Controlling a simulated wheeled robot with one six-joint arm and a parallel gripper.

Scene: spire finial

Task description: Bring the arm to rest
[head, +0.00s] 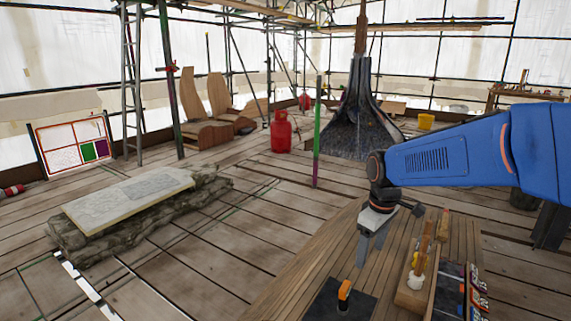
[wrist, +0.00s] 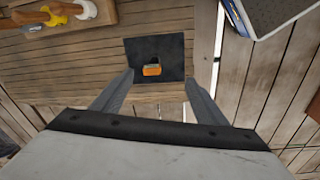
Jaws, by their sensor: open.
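My blue arm (head: 445,155) reaches in from the right in the head view. My gripper (head: 369,252) hangs down over the wooden bench, open and empty. In the wrist view my gripper (wrist: 172,85) shows its two grey fingers spread apart, with nothing between them. Beyond the fingertips lies a dark square mat (wrist: 170,50) with an orange-topped object (wrist: 152,70) on it. In the head view the dark mat (head: 325,301) and the orange object (head: 344,290) are below and a little left of the gripper.
A green and purple pole (head: 317,130) stands behind. A stone slab (head: 130,195) lies left. Open plank floor (head: 235,230) lies between.

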